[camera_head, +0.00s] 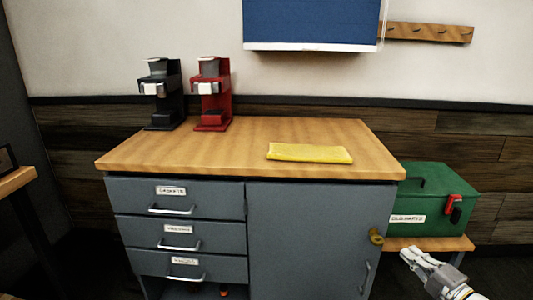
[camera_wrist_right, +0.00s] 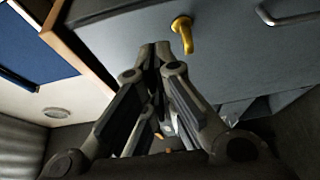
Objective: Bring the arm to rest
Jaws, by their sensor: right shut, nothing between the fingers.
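My right gripper (camera_head: 412,256) is at the lower right of the head view, in front of the cabinet's right edge and below the green box. It is shut and empty. In the right wrist view its closed fingers (camera_wrist_right: 155,50) point toward the grey cabinet front (camera_wrist_right: 130,35). A brass knob (camera_wrist_right: 183,33) on the cabinet door shows just beyond the fingertips, apart from them. The same brass knob (camera_head: 376,236) is left of the gripper in the head view. My left gripper is in neither view.
The cabinet's wooden top (camera_head: 240,150) holds a black brewer (camera_head: 160,95), a red brewer (camera_head: 211,95) and a folded yellow cloth (camera_head: 309,153). Three labelled drawers (camera_head: 180,236) are shut. A green box (camera_head: 430,197) stands on a low wooden shelf (camera_head: 440,243) at right.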

